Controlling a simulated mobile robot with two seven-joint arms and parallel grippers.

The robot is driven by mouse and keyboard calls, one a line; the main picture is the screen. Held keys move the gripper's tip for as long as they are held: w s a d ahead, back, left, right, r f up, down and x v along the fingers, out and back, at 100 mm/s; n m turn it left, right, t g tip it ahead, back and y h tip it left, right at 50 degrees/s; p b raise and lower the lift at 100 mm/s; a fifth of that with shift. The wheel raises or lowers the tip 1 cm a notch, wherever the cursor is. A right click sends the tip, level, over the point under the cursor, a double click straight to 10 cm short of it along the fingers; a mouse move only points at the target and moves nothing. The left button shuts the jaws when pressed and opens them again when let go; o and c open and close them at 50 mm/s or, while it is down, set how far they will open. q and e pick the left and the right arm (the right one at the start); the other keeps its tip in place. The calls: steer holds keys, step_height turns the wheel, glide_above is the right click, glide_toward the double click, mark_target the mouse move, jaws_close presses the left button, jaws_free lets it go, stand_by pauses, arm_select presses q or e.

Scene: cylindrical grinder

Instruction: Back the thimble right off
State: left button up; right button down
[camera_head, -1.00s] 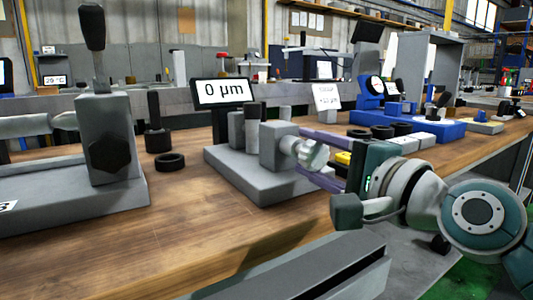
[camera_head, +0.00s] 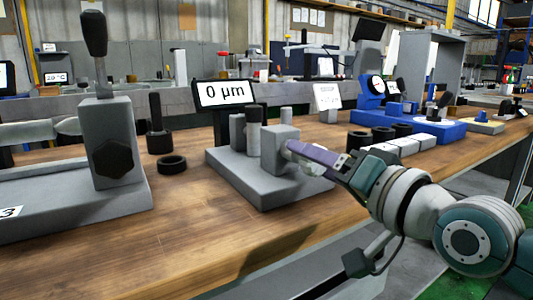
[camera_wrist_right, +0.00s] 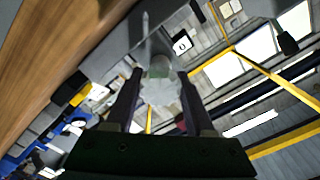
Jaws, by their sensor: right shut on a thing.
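The thimble (camera_wrist_right: 161,88) is a pale, shiny round knob on the right side of a grey measuring stand (camera_head: 266,188). In the head view it is mostly hidden behind the purple fingers, with a little of it showing below them. My right gripper (camera_head: 303,156) reaches it from the right, and its fingers lie on either side of the thimble, shut on it. The right wrist view shows the two dark fingers flanking it. The stand's display (camera_head: 225,93) reads 0 µm. My left gripper is out of view.
A grey fixture (camera_head: 112,150) with a black lever stands at the left. A black ring (camera_head: 171,164) lies between it and the stand. White blocks (camera_head: 405,147) and a blue device (camera_head: 430,130) stand behind my right arm. The front wooden tabletop is clear.

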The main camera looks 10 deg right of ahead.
steer(key=shift+n, duration=1)
steer(key=shift+c, duration=1.3)
jaws_free()
steer(key=shift+s+d+p, duration=0.2)
steer(key=shift+s+p, duration=0.3)
steer(key=p+v, duration=0.2)
steer(key=v, duration=0.7)
